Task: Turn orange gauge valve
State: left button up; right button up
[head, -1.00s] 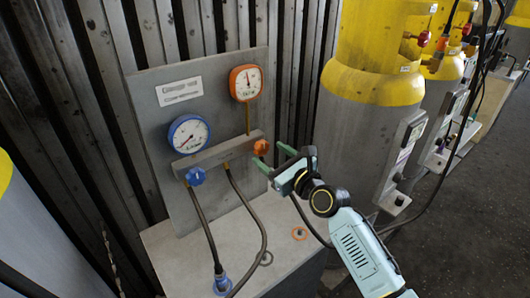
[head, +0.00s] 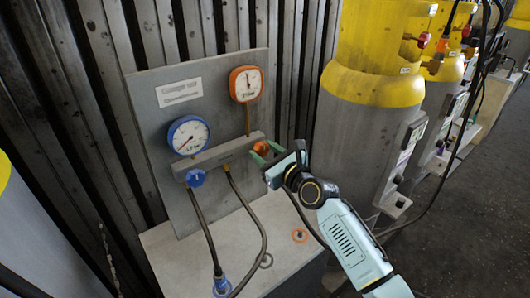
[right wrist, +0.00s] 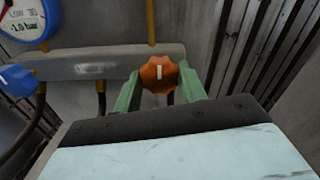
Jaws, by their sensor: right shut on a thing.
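The orange gauge valve (head: 261,147) is a lobed knob at the right end of the grey manifold bar, below the orange gauge (head: 246,83). In the right wrist view the orange valve (right wrist: 159,82) sits between the green fingers, with its white mark upright. My right gripper (head: 263,154) is shut on the valve, one finger at each side; the fingers also show in the right wrist view (right wrist: 159,92). My left gripper is not in view.
The blue gauge (head: 188,134) and blue valve (head: 195,177) are on the panel (head: 165,120) to the left. Hoses hang to the ledge (head: 170,262). A yellow-topped cylinder (head: 370,80) stands to the right.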

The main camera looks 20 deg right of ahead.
jog(key=shift+n, duration=0.4)
jog(key=n+p, duration=0.1)
jog(key=n, duration=0.8)
jog(key=shift+p, duration=0.35)
jog(key=n, duration=0.6)
jog(key=n+p, duration=0.1)
jog(key=n, duration=0.4)
jog(key=shift+n, duration=0.4)
jog(key=o, duration=1)
jog(key=shift+c, duration=0.2)
